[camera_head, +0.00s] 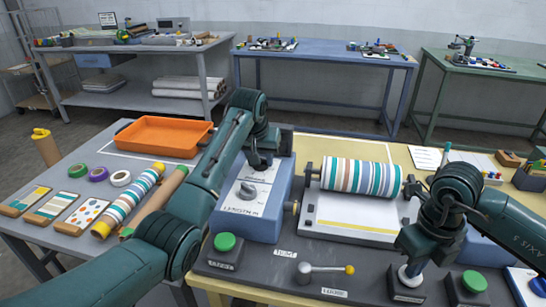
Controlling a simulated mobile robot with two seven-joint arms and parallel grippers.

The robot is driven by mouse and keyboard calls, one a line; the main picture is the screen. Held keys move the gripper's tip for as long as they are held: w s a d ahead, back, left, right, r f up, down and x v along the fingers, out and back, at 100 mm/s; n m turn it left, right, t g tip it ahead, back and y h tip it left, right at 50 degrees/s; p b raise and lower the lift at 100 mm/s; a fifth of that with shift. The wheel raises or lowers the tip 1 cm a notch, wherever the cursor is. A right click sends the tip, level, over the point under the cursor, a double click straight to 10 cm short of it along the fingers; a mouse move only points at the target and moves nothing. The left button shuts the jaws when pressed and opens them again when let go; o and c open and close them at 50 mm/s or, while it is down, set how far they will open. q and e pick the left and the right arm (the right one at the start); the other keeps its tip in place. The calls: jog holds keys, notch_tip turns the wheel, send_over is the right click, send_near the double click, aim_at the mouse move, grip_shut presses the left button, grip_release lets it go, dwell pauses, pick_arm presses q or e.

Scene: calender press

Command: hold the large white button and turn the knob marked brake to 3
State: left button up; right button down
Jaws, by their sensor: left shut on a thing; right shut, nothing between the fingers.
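My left gripper (261,163) reaches down onto the top of the blue box (262,228) left of the striped roller. It is shut on a small knob at the back of the box's white panel, mostly hidden by the fingers; I cannot read its mark or setting. A grey pointer knob (249,190) sits nearer on the same panel. The large white button (404,277) stands on a dark base at the front right. My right gripper (411,266) is shut and empty, fingertips down at the button's top; I cannot tell how far it is pressed.
A striped roller (360,177) lies behind the white bed. Green buttons (225,242) (474,281) flank a lever with a yellow tip (349,269) on the front panel. An orange tray (165,136) and several rolls lie on the left table.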

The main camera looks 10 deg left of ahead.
pick_arm(q)
jog(key=shift+a+f+m+h, duration=0.15)
jog(key=shift+m+h, duration=0.15)
jog(key=shift+m, duration=0.7)
pick_arm(e)
jog(key=shift+s+f, duration=0.15)
jog(key=shift+f, duration=0.15)
pick_arm(q)
jog(key=o, duration=1)
jog(key=v, duration=1.2)
